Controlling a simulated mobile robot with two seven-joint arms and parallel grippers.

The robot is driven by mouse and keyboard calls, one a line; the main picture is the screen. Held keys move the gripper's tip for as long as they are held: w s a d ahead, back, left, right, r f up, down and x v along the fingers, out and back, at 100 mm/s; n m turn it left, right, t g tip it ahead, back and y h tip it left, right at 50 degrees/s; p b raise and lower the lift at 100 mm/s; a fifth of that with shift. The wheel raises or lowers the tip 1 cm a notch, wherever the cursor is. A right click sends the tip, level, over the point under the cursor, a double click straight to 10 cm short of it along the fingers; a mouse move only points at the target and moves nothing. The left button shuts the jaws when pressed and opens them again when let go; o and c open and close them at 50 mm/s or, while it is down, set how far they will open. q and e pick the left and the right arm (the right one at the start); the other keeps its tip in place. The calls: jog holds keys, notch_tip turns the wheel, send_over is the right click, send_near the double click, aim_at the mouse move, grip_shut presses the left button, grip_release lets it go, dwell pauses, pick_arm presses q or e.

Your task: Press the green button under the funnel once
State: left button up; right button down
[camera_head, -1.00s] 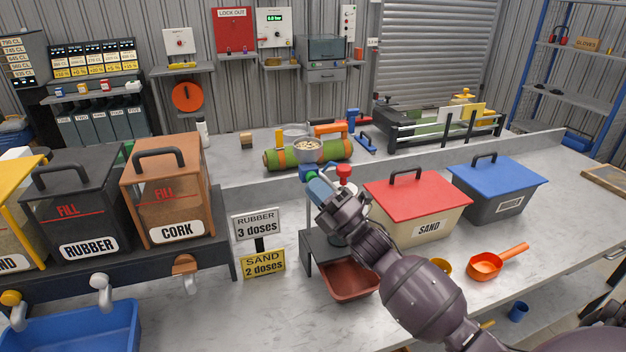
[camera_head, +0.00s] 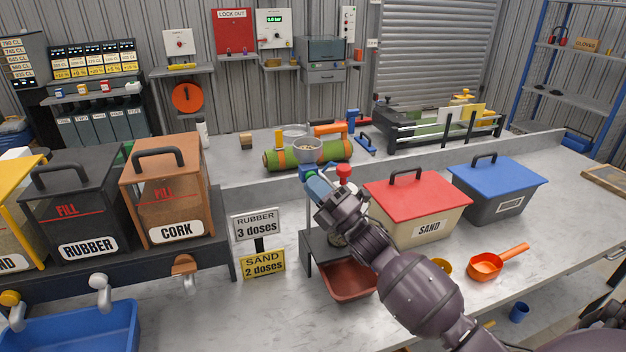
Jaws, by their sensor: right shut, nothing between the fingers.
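The grey funnel (camera_head: 308,150) stands at the middle of the bench, with some pale grains inside. Below it are a blue fitting (camera_head: 306,172) and a blue-teal cylinder (camera_head: 320,188). My right gripper (camera_head: 322,202) reaches in from the lower right, just under the funnel and against or in front of the cylinder. It is shut and empty. I cannot make out the green button; the gripper and wrist cover much of this area. My left gripper is not in view.
A red knob (camera_head: 343,170) stands just right of the gripper. A reddish tray (camera_head: 348,282) sits below the stand. The red-lidded sand box (camera_head: 416,205) is close on the right. Dose signs (camera_head: 256,224) stand on the left.

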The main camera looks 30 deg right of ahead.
jog(key=shift+s, duration=0.1)
dwell(0.4)
jog(key=shift+s+a+p, duration=0.25)
jog(key=shift+s+p, duration=0.15)
jog(key=shift+s, duration=0.35)
jog(key=s, duration=0.2)
jog(key=s+a+p, duration=0.1)
jog(key=s, duration=0.2)
jog(key=shift+p, duration=0.3)
jog(key=shift+w, duration=0.1)
dwell(0.6)
